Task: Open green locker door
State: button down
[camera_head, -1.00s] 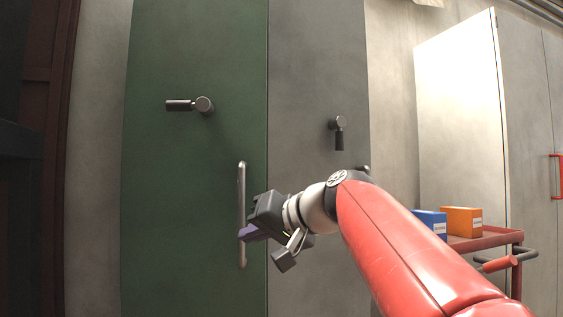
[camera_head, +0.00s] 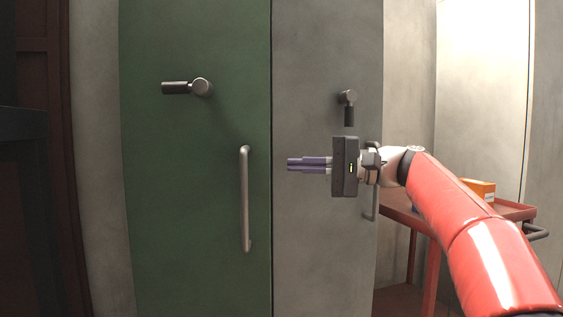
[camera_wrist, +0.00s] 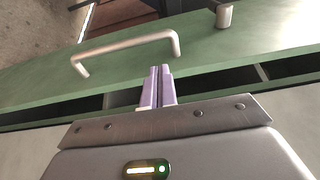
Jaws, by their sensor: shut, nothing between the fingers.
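The green locker door (camera_head: 190,230) fills the left half of the head view. Its dark lever (camera_head: 188,87) lies horizontal, and its long vertical bar handle (camera_head: 245,198) is near the right edge. In the wrist view, the bar handle (camera_wrist: 125,45) and lever (camera_wrist: 223,16) stand out from the green face. A dark gap (camera_wrist: 205,82) along the door's edge there suggests it is slightly ajar. My gripper (camera_head: 289,164) is shut and empty, purple fingers pointing left, just right of the bar handle and apart from it. In the wrist view the fingertips (camera_wrist: 160,68) overlap the door's edge.
A grey door (camera_head: 320,250) adjoins on the right, its lever (camera_head: 348,107) hanging down and its bar handle partly behind my gripper. A red cart (camera_head: 405,212) with an orange box (camera_head: 480,189) stands further right, partly behind my arm. A dark shelf (camera_head: 22,123) is at far left.

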aim_at(255, 165)
jog(key=a, duration=0.3)
jog(key=w+a, duration=0.1)
jog(key=a, duration=0.5)
jog(key=shift+w+p, duration=0.25)
jog(key=shift+p, duration=0.1)
jog(key=shift+s+f, duration=0.1)
